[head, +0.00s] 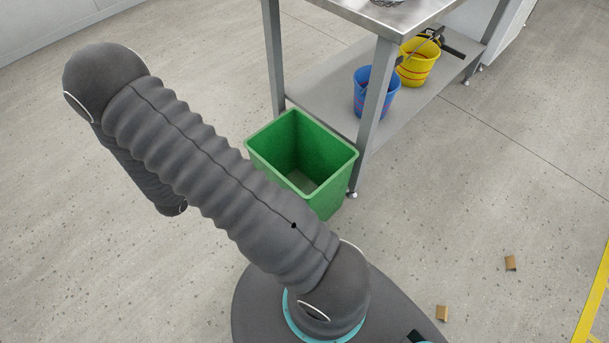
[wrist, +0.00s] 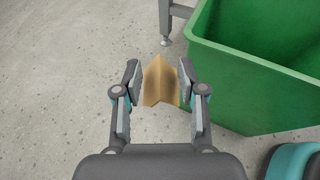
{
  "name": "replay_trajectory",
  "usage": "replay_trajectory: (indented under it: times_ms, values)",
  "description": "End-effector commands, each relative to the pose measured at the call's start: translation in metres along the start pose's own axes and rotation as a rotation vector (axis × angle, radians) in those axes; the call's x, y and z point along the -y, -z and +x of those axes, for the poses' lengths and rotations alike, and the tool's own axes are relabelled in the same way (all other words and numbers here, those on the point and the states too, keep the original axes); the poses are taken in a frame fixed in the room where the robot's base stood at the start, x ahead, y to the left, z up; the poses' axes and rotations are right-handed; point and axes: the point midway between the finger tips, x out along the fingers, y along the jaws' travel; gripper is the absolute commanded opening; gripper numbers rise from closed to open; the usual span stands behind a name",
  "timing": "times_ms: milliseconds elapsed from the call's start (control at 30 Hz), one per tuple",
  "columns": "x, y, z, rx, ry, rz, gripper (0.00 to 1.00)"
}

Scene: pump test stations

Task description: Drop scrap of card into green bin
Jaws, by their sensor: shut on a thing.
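The green bin (head: 322,196) stands on the floor beside a metal table leg, open at the top, and its visible inside is empty in the head view. In the wrist view the green bin (wrist: 225,80) is at the upper right. My gripper (wrist: 160,84) is shut on a folded brown scrap of card (wrist: 160,78), which sits between the two fingers. The card is left of the bin's near wall in the wrist view and overlaps its edge slightly. The gripper itself is hidden behind my arm in the head view.
Two more brown scraps lie on the floor, one (head: 510,263) at the right and one (head: 442,313) near my base. A metal table (head: 392,14) has a lower shelf with a blue bucket (head: 378,96) and a yellow bucket (head: 417,66). The floor at left is clear.

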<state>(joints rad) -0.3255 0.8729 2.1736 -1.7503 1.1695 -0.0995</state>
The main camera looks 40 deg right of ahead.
Motion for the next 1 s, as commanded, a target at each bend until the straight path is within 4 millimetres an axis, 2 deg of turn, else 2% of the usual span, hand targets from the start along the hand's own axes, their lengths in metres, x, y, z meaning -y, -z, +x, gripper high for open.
replay_trajectory:
  times_ms: [100, 300, 500, 600, 767, 1000]
  values:
    - [0.034, -0.027, 0.029, 0.008, 0.139, 0.060, 0.27]
    - [0.105, -0.066, 0.072, 0.012, 0.402, 0.165, 0.27]
    - [0.176, -0.095, 0.096, 0.003, 0.651, 0.265, 0.27]
    - [0.199, -0.102, 0.101, -0.003, 0.730, 0.299, 0.27]
    - [0.216, -0.105, 0.103, -0.009, 0.790, 0.321, 0.27]
    - [0.217, -0.093, 0.108, -0.010, 0.795, 0.322, 0.27]
